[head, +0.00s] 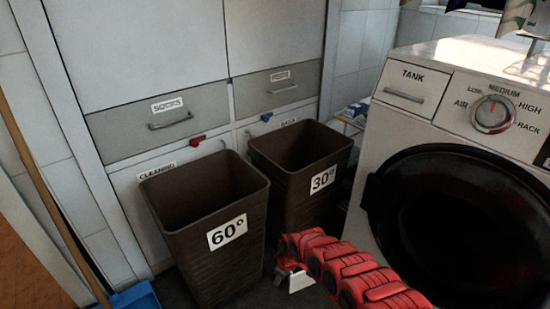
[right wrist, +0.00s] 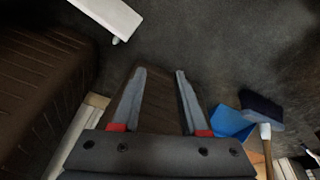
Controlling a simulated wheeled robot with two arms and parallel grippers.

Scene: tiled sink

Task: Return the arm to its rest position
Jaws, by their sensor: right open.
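My right arm (head: 350,272) is red and segmented and comes in from the lower right in the head view. Its hand end is low, beside the front of the two brown baskets, and its fingers are hard to make out there. In the right wrist view my right gripper (right wrist: 159,72) has its two grey fingers apart. They grip nothing that I can see; a brown ribbed surface shows between them, and I cannot tell its distance. My left gripper is in neither view.
The 60° basket (head: 205,262) and 30° basket (head: 298,198) stand before labelled drawers (head: 172,122). A washing machine (head: 430,125) stands at right. A blue dustpan (head: 135,298) and a wooden handle (head: 45,190) are at left. Dark floor (right wrist: 230,50) shows in the wrist view.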

